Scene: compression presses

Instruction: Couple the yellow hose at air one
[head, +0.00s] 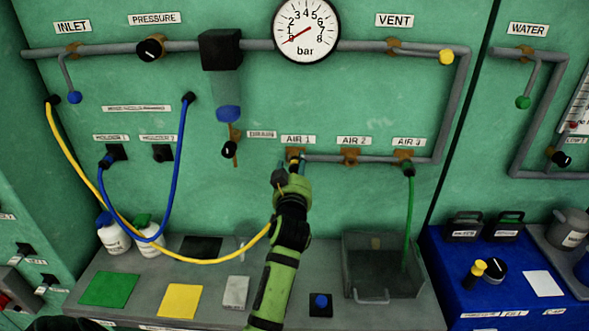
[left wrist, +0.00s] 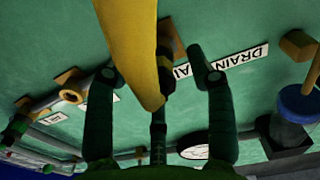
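The yellow hose (head: 200,261) hangs from a dark port at the upper left, sags over the bench and rises to my left gripper (head: 291,174). The gripper is at the brass AIR 1 outlet (head: 293,153). In the left wrist view the hose (left wrist: 130,45) passes close in front of the camera. The fitting lines up with the brass outlet (left wrist: 171,42). The hose hides part of the joint, so I cannot tell whether it is fully seated. My right gripper is out of view.
The AIR 2 outlet (head: 350,157) is bare. A green hose (head: 409,205) hangs from AIR 3 into a grey bin (head: 365,290). A drain valve (head: 229,149) is close to the left of AIR 1. A blue hose (head: 178,150) loops at the left.

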